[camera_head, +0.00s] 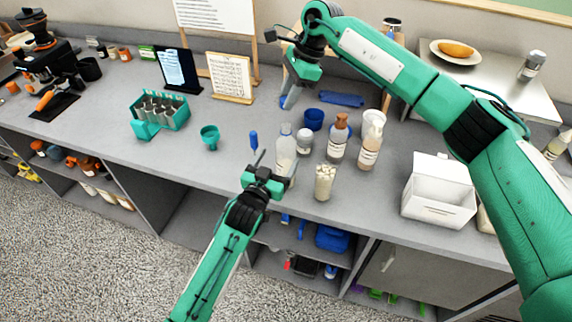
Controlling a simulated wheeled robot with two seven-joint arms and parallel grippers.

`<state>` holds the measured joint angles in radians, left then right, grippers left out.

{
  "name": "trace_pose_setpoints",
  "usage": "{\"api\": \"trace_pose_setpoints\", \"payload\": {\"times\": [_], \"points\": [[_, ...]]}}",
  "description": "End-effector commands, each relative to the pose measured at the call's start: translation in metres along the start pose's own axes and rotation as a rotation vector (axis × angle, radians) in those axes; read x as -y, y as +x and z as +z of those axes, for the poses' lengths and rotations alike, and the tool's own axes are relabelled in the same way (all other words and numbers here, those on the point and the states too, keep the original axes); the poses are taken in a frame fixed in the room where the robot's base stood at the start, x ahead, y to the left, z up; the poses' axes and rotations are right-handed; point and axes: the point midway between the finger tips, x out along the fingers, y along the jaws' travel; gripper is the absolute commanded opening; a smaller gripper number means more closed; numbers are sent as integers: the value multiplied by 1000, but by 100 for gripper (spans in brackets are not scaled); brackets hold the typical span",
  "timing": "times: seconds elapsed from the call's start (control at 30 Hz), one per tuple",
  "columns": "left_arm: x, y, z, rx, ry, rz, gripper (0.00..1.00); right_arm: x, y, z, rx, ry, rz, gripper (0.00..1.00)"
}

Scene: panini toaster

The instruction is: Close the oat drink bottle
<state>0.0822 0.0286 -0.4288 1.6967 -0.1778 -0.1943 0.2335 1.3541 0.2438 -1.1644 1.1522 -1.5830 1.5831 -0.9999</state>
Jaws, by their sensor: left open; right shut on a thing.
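Several bottles stand near the counter's front edge. A pale, clear bottle (284,146) is just beyond my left gripper, and I take it to be the oat drink bottle, though its label is unreadable. My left gripper (274,163) is open, low in front of this bottle, its fingers pointing toward it. I cannot tell whether they touch it. My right gripper (289,101) is above the counter behind the bottle, pointing down. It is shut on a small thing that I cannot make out.
A white-capped jar (304,141), a brown-topped bottle (339,137), a pump bottle (371,140) and a jar of pale pieces (324,183) crowd the right side. A blue cup (313,119) stands behind. A green funnel (210,136) and a white box (439,193) flank them.

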Motion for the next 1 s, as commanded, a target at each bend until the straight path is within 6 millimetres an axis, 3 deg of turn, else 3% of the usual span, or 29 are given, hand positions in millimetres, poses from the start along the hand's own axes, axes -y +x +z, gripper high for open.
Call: {"api": "trace_pose_setpoints", "payload": {"times": [0.2, 0.43, 0.9, 0.93, 1.0], "points": [[0, 45, -1, -2, 0, 0, 81, 0, 0, 0, 0, 0, 0, 7], [0, 76, -1, -1, -2, 0, 81, 0, 0, 0, 0, 0, 0, 7], [0, 87, 0, 0, -1, 0, 81, 0, 0, 0, 0, -1, 0, 7], [0, 87, 0, 0, -1, 0, 79, 0, 0, 0, 0, -1, 0, 7], [0, 87, 0, 0, -1, 0, 65, 0, 0, 0, 0, -1, 0, 7]]}}
